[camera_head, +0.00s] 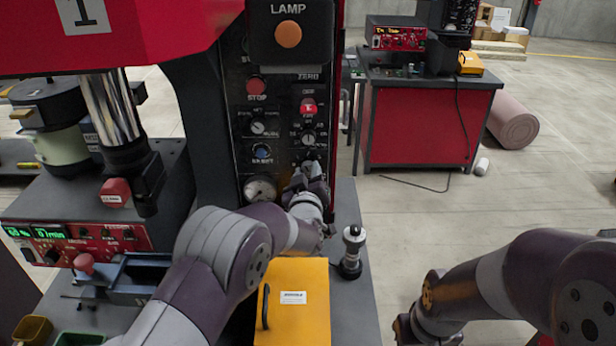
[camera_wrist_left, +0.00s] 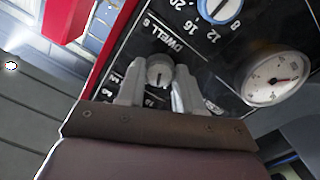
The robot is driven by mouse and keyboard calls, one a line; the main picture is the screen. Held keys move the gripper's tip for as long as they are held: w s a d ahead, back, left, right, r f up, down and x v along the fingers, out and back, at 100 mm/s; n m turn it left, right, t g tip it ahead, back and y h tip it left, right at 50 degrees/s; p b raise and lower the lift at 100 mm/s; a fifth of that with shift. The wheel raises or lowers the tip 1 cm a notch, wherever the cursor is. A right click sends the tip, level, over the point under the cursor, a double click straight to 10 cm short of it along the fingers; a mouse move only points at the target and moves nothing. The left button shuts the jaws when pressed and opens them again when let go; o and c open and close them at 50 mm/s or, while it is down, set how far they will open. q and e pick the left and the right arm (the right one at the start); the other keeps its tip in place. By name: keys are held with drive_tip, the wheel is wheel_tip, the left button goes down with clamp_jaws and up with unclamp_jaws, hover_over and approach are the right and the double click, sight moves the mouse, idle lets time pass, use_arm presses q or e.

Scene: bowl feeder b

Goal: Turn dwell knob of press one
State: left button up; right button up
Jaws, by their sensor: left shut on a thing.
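The dwell knob (camera_wrist_left: 159,70) is a small grey round knob on a black panel, beside the printed word DWELL S in the left wrist view. My left gripper (camera_wrist_left: 157,84) is shut on it, with one finger on each side. In the head view my left gripper (camera_head: 308,172) reaches the lower right of the control panel (camera_head: 274,106) and hides most of the knob. The panel belongs to press one (camera_head: 205,110), which carries a sign with a 1. My right arm shows at the lower right, but its gripper is out of the picture.
Close to the dwell knob are a blue-ringed dial (camera_wrist_left: 222,8) and a round gauge (camera_wrist_left: 276,78). Another red station (camera_head: 425,120) is farther back.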

use_arm(q)
drive_tip(key=m, duration=0.4)
drive_tip(key=shift+m, duration=0.4)
idle(0.4)
drive_tip(key=o, duration=1)
drive_tip(key=shift+o, duration=0.2)
drive_tip(key=shift+s, duration=0.1)
drive_tip(key=s+b, duration=0.2)
drive_tip(key=s, duration=1)
drive_tip(key=shift+s+a+r+b, duration=0.15)
drive_tip(key=shift+s+r+b, duration=0.1)
drive_tip(key=shift+s+b, duration=0.15)
